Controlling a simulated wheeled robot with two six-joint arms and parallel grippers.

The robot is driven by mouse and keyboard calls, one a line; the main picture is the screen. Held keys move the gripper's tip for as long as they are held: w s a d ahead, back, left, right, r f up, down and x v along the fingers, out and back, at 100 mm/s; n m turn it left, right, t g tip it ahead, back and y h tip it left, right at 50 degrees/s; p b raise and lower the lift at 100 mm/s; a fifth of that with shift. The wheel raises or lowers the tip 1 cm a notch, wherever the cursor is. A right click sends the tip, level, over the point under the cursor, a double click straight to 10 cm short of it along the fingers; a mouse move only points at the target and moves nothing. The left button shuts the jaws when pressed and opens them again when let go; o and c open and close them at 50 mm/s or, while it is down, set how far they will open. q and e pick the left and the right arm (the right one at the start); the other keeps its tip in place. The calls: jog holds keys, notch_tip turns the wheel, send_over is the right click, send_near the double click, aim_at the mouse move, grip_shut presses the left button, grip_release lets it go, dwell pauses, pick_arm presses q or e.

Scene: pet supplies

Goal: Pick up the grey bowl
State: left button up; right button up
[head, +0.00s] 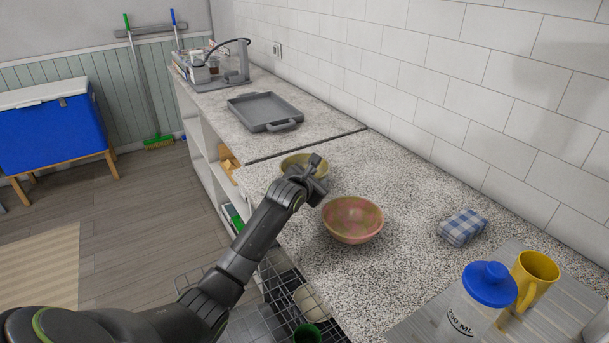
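No bowl in the head view looks plainly grey. An olive-yellow bowl (291,161) stands on the speckled counter, partly hidden behind my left gripper. A pinkish bowl with greenish patches (352,219) stands nearer, just right of that gripper. My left gripper (318,168) is at the right side of the olive-yellow bowl, over or against its rim; I cannot tell whether it touches. Its fingers are too small and dark to tell open from shut. My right gripper is out of view.
A grey tray (264,110) lies farther back. A checked blue cloth (462,227), a blue-lidded bottle (474,304) and a yellow mug (534,277) are at right. A wire rack (280,284) is below the counter's front edge. Counter between pink bowl and cloth is clear.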

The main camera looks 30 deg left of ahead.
aim_at(320, 177)
pick_arm(q)
jog(key=shift+x, duration=1.55)
jog(key=shift+d, duration=0.1)
grip_shut()
jog(key=shift+s, duration=0.1)
